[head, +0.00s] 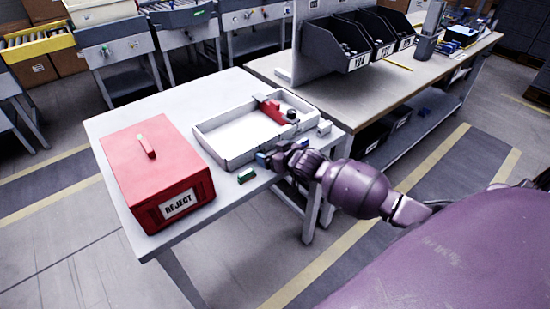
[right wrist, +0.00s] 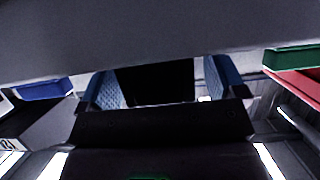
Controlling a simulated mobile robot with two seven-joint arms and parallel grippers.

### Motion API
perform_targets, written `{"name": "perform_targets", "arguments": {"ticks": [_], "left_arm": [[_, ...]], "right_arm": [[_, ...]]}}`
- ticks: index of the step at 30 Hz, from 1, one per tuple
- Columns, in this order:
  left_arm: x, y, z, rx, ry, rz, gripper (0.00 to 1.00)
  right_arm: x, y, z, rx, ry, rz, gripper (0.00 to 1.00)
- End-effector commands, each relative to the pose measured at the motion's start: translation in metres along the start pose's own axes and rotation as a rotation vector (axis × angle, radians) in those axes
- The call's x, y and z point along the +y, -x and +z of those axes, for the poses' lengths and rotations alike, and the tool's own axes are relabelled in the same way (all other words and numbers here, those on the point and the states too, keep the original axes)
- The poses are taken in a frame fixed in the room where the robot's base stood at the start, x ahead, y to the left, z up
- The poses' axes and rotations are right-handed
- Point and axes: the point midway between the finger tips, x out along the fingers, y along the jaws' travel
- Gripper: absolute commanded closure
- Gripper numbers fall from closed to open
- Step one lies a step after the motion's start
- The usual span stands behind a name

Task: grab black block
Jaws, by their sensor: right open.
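My right gripper (head: 272,158) is at the near edge of the white table, just in front of the tray. In the right wrist view, its two blue-padded fingers (right wrist: 163,88) are apart. A black block (right wrist: 155,83) shows between the fingers, with a narrow gap at the right finger; I cannot tell whether the left finger touches it. In the head view I cannot make out the black block; the gripper seems to hide it. My left gripper is not in view.
A green block (head: 246,175) lies left of the gripper. A red REJECT box (head: 165,180) stands on the left. A white tray (head: 222,150) holds a red device (head: 272,110). A white block (head: 324,128) sits right of the tray. A blue block (right wrist: 45,90) shows in the wrist view.

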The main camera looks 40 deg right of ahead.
Motion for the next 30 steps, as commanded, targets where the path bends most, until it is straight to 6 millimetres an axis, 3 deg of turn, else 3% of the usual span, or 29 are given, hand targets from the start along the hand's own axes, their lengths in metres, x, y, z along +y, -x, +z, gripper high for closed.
{"name": "perform_targets", "arguments": {"ticks": [7,17,25,30], "left_arm": [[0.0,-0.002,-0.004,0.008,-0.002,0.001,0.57],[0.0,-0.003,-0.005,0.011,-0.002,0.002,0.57],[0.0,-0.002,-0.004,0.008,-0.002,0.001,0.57],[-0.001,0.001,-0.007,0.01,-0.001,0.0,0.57]], "right_arm": [[0.0,-0.001,0.0,0.0,0.0,0.0,0.12],[0.0,-0.001,0.0,0.0,-0.001,0.0,0.63],[0.0,0.0,-0.002,0.001,0.0,0.0,0.64],[0.001,0.006,-0.018,0.005,0.001,0.0,0.64]]}}
